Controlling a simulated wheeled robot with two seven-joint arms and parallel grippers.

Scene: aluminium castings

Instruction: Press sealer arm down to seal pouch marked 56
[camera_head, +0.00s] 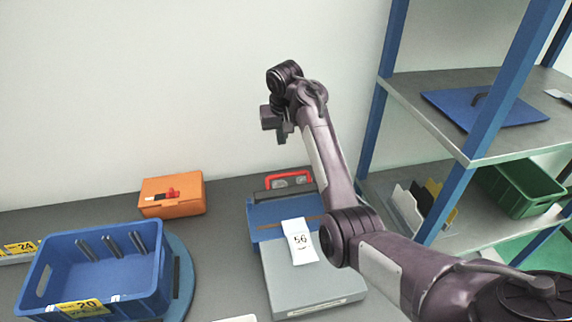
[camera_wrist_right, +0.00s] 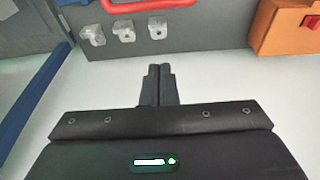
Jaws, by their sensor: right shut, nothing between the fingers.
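The pouch marked 56 (camera_head: 300,240) is a white packet. It lies across the front edge of the blue sealer body (camera_head: 265,213) and the grey block (camera_head: 310,285) in front of it. A red handle (camera_head: 288,176) on a dark bar stands at the sealer's back. My right arm hides the sealer's right side. My right gripper (camera_head: 281,138) is shut and empty, in the air above and behind the red handle. In the right wrist view its fingers (camera_wrist_right: 161,72) are together, with the red handle (camera_wrist_right: 150,4) at the top edge. My left gripper is out of view.
An orange case (camera_head: 172,196) stands left of the sealer. A blue-framed shelf (camera_head: 368,135) stands right. Small metal pieces (camera_wrist_right: 123,31) sit near the handle in the wrist view. The wall behind is bare.

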